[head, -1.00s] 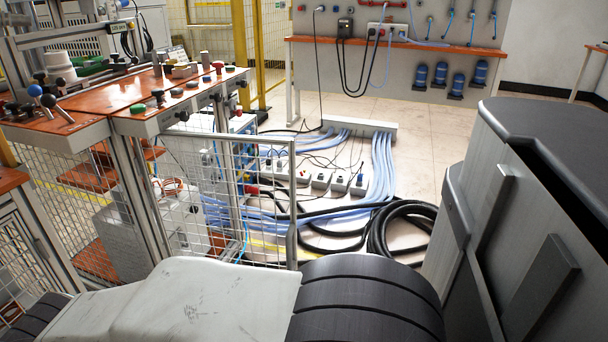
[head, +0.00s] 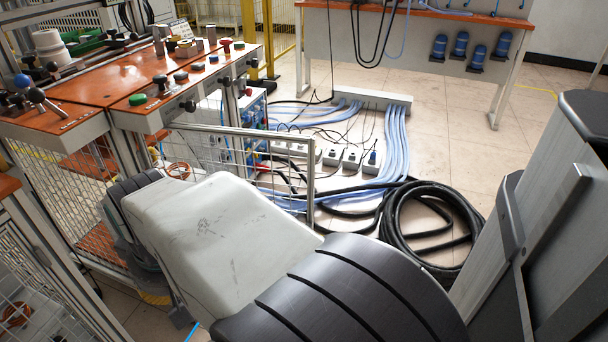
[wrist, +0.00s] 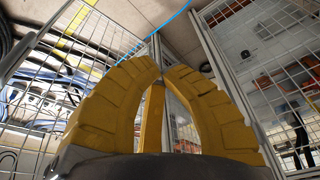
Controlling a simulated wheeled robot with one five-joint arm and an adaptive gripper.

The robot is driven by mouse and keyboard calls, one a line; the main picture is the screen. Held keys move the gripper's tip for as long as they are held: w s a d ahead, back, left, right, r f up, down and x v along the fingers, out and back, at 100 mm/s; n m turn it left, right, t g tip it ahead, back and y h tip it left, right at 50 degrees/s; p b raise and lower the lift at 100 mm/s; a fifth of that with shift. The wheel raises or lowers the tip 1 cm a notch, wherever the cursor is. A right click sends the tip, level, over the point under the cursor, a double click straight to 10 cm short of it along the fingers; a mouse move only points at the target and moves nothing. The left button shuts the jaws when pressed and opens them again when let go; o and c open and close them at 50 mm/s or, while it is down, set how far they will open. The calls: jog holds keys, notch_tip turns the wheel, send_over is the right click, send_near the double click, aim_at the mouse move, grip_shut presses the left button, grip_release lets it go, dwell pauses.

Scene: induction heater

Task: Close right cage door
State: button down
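The right cage door (head: 312,180) is a wire-mesh panel in a grey metal frame. In the head view it stands swung out from the orange-topped bench (head: 95,85), its free edge towards the cables. My arm hides its lower part. In the wrist view, a mesh panel with blue cables behind it, seemingly this door (wrist: 45,95), lies left of my gripper.
Another mesh panel (wrist: 285,75) stands right of my gripper. A coil of black hose (head: 435,225) and power strips (head: 350,160) lie on the floor beyond the door. A wall bench (head: 400,40) stands at the back. Tiled floor is clear at right.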

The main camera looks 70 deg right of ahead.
jog(key=s+d+r+m+h+p, duration=0.1)
jog(key=s+d+r+m+p, duration=0.1)
jog(key=d+r+m, duration=0.3)
jog(key=s+d+r+m+h+p, duration=0.1)
jog(key=s+d+r+p, duration=0.1)
jog(key=d, duration=0.5)
jog(key=m+g+h+p, duration=0.1)
jog(key=m+g+p, duration=0.15)
jog(key=m, duration=0.25)
send_near(309, 192)
jog(key=s+a+r, duration=0.1)
jog(key=a+r, duration=0.2)
jog(key=a, duration=0.2)
jog(key=shift+t, duration=0.35)
jog(key=b+x, duration=0.1)
jog(key=x, duration=0.2)
jog(key=d+b+x, duration=0.1)
jog(key=x, duration=0.3)
jog(key=b+x, duration=0.1)
jog(key=x, duration=0.3)
jog(key=shift+d+r+b, duration=0.25)
jog(key=shift+d+b, duration=0.1)
jog(key=shift+d, duration=0.05)
jog(key=shift+w+d, duration=0.1)
jog(key=shift+d, duration=0.7)
jog(key=shift+r, duration=0.1)
